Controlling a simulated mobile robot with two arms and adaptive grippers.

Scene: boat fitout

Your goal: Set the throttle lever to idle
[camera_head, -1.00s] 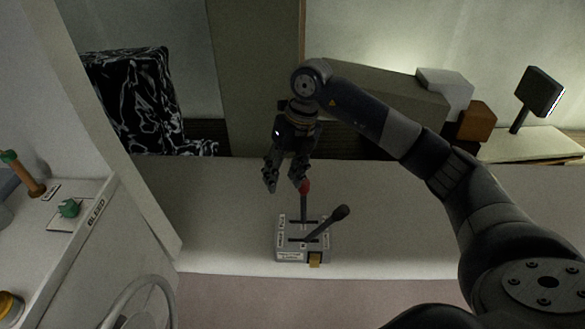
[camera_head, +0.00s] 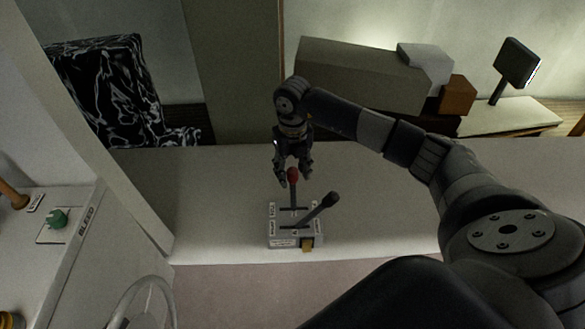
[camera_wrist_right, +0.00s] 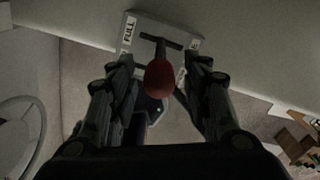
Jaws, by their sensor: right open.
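The control box (camera_head: 285,240) is grey with slots and white labels, and sits near the front edge of the pale bench. A lever with a red knob (camera_head: 292,175) stands up from its far slot. A second lever with a black knob (camera_head: 331,199) leans to the right from the nearer slot. My right gripper (camera_head: 294,180) is open, with its fingers on either side of the red knob. In the right wrist view the red knob (camera_wrist_right: 159,78) lies between the open fingers, apart from both. A "FULL" label (camera_wrist_right: 130,29) shows at its left; the other label is partly hidden. My left gripper is not in view.
The bench (camera_head: 370,190) is clear around the box. A white panel with a green knob (camera_head: 57,219) and a "BLEED" label stands at left, with a wheel (camera_head: 140,300) below. Boxes (camera_head: 360,75) and a dark screen (camera_head: 516,63) stand behind.

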